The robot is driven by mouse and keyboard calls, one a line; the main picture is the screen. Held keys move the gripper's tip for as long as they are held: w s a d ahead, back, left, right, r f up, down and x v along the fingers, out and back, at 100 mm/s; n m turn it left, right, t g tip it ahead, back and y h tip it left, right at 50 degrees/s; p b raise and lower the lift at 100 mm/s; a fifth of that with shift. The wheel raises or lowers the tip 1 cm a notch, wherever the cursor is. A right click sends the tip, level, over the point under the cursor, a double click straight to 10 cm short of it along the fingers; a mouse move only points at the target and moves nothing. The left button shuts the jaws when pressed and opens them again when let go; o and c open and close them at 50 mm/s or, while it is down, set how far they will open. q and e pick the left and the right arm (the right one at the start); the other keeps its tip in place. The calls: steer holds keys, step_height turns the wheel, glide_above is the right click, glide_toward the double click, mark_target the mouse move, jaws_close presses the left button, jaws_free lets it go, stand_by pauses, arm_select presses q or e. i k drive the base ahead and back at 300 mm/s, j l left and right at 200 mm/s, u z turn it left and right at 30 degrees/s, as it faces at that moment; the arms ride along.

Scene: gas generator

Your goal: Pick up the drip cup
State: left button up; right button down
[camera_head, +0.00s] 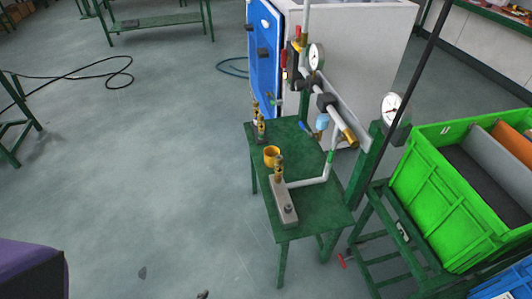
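A small yellow-orange cup (271,156), which looks like the drip cup, stands upright on the dark green table (318,206) near its left edge. A brass valve fitting (279,170) on a grey block (284,203) stands just in front of the cup, close to it. Another brass fitting (260,125) stands behind the cup at the table's back left. Neither gripper can be made out in this view, and nothing holds the cup.
Pipework with a pressure gauge (316,57) and a second gauge (391,106) rises behind and right of the table. A green crate (438,204) stands on a frame at the right. A blue cabinet door (264,55) is behind. The floor left of the table is mostly clear.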

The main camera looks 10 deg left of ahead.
mark_target(270, 152)
steer(key=i+j, duration=0.1)
steer(key=j, duration=0.25)
steer(key=i+j+z, duration=0.15)
steer(key=j, duration=0.55)
steer(key=i+j+z, duration=0.2)
steer(key=i+j, duration=0.25)
steer(key=i, duration=0.15)
